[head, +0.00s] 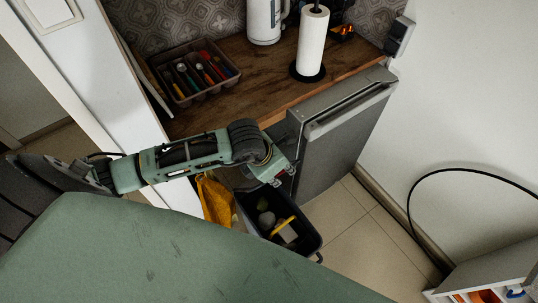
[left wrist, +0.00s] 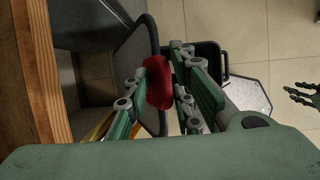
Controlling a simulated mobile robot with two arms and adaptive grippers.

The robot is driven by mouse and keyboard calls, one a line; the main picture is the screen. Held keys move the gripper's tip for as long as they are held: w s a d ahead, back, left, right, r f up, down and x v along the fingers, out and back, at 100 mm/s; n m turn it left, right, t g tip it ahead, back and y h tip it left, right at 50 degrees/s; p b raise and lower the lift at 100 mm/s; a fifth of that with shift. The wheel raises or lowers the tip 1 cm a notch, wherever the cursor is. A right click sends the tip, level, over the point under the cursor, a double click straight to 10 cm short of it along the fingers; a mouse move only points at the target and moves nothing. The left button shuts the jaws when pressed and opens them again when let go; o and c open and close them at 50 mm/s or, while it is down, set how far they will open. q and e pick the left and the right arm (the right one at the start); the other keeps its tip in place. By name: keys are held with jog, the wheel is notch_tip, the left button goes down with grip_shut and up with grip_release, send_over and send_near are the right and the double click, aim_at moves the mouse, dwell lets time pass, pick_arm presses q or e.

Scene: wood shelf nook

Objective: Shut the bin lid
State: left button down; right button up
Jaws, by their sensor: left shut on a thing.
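The dark bin (head: 315,238) stands on the tiled floor below the counter. Its top is open, and a grey round thing and yellow pieces show inside. My left gripper (head: 284,176) is above the bin's back edge, beside the grey cabinet front. In the left wrist view its fingers are closed around a red piece (left wrist: 158,82) at the edge of a grey panel with a dark rim (left wrist: 135,52). This panel looks like the raised bin lid; the gripper and arm hide most of it in the head view. My right gripper (left wrist: 302,94) shows small at the right, fingers apart and empty.
A yellow cloth (head: 215,200) hangs left of the bin. The grey cabinet front (head: 335,145) rises behind it. On the wooden counter (head: 245,92) are a cutlery tray (head: 190,95), a paper towel roll (head: 312,42) and a white kettle (head: 264,20).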

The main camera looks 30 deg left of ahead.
pick_arm(q)
jog(key=shift+s+d+f, duration=0.35)
jog(key=shift+d+f, duration=0.05)
jog(key=shift+f, duration=0.05)
jog(key=c, duration=1.8)
grip_release()
jog(key=shift+w+a+f, duration=0.1)
jog(key=shift+w, duration=0.1)
